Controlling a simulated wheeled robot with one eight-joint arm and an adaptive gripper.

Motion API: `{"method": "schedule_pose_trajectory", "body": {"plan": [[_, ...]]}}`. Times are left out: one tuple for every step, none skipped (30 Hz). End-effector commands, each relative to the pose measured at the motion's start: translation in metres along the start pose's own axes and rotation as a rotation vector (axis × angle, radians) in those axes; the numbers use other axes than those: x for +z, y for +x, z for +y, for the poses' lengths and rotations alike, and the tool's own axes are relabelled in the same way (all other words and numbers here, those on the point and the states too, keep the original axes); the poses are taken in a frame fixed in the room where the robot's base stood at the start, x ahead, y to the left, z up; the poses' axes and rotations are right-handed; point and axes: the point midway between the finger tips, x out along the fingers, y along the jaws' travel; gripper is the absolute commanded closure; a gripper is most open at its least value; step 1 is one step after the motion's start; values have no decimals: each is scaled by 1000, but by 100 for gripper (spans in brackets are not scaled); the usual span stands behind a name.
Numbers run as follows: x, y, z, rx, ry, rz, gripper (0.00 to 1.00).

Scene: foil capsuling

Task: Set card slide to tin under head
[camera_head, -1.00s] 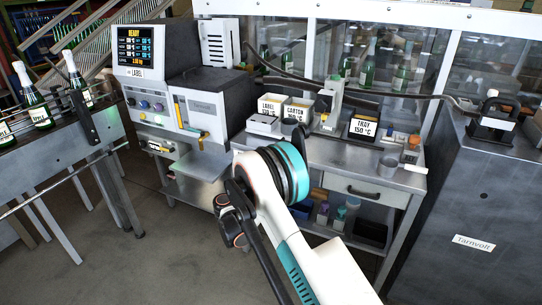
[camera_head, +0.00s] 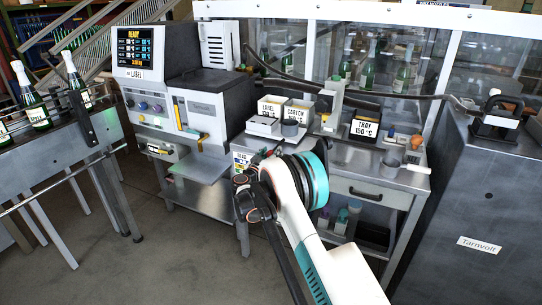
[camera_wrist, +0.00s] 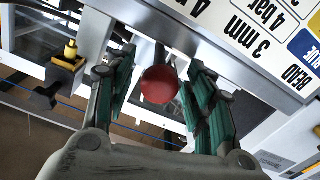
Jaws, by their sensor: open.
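My gripper (camera_wrist: 160,72) is open in the wrist view, with its green-padded fingers on either side of a round red knob (camera_wrist: 158,86). The knob is on a dark stem at the edge of a grey metal panel, and I cannot tell whether a pad touches it. A white printed card (camera_wrist: 262,32) with "3 mm", "4 bar" and "BEAD" lies beyond the right finger, upside down in this view. In the head view the card (camera_head: 242,160) shows at the bench's left end, partly behind my arm, which hides most of the gripper. No tin setting is legible.
A machine (camera_head: 200,100) with a READY screen (camera_head: 137,48) stands left of the bench (camera_head: 345,165). Label, carton and tray boxes stand on the bench. A yellow-topped part (camera_wrist: 68,62) is left of my fingers. A grey cabinet (camera_head: 470,190) stands at right.

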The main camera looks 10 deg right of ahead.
Motion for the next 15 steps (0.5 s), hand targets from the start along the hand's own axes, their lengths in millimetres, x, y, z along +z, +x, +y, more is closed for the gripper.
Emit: {"method": "schedule_pose_trajectory", "body": {"plan": [[0, 0, 0, 0, 0, 0, 53], [0, 0, 0, 0, 0, 0, 60], [0, 0, 0, 0, 0, 0, 69], [0, 0, 0, 0, 0, 0, 76], [0, 0, 0, 0, 0, 0, 83], [0, 0, 0, 0, 0, 0, 92], [0, 0, 0, 0, 0, 0, 99], [0, 0, 0, 0, 0, 0, 100], [0, 0, 0, 0, 0, 0, 100], [0, 0, 0, 0, 0, 0, 100], [0, 0, 0, 0, 0, 0, 100], [0, 0, 1, 0, 0, 0, 100], [0, 0, 1, 0, 0, 0, 100], [1, 0, 3, 0, 0, 0, 100], [1, 0, 5, 1, 0, 0, 100]]}}
